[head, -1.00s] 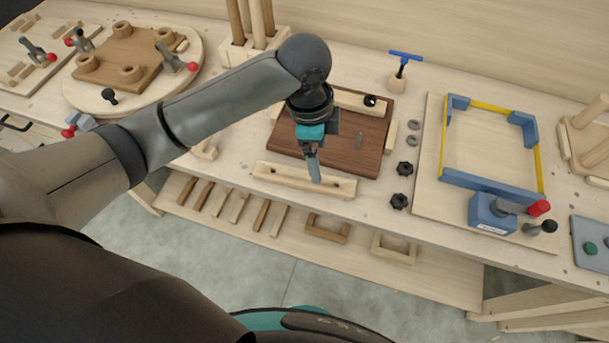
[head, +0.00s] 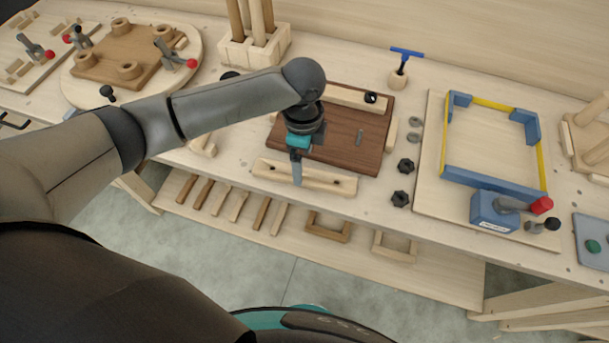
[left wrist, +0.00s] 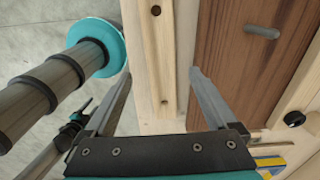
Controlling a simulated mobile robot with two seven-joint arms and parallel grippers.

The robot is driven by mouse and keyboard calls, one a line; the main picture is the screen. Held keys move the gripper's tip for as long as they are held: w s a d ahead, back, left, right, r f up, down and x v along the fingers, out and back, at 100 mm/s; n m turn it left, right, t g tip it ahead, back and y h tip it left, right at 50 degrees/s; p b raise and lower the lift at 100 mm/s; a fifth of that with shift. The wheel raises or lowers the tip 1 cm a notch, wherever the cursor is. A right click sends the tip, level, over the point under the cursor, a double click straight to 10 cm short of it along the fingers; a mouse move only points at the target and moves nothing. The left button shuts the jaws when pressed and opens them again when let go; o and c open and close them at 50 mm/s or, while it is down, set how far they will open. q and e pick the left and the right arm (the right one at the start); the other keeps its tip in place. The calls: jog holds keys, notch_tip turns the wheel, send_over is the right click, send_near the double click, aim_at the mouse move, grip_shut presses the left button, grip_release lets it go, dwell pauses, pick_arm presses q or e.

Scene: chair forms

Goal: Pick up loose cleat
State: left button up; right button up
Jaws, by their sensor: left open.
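The loose cleat (head: 330,182) is a pale wooden bar with holes, lying along the bench's front edge before a dark brown board (head: 345,150). In the left wrist view the cleat (left wrist: 160,50) runs lengthwise between my fingers, with a hole near each visible end. My left gripper (head: 297,178) points down at the cleat, left of its middle, and hides a little of it. In the wrist view my left gripper (left wrist: 160,76) is open, one finger on each side of the cleat. I cannot tell how far down the fingers reach. My right gripper is out of view.
Another pale cleat (head: 345,96) lies along the board's back edge. Black knobs (head: 401,197) and grey washers stand to the right, beside a blue-and-yellow frame (head: 490,182). A round fixture (head: 190,40) is at the left. A lower shelf (head: 280,225) holds wooden strips.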

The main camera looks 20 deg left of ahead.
aim_at(304, 174)
pick_arm(q)
notch_tip(304, 174, down, 5)
jog(key=shift+d+f+b, duration=0.1)
jog(key=shift+d+b, duration=0.05)
jog(key=shift+b, duration=0.2)
jog(key=shift+w, duration=0.1)
grip_shut()
dwell(0.6)
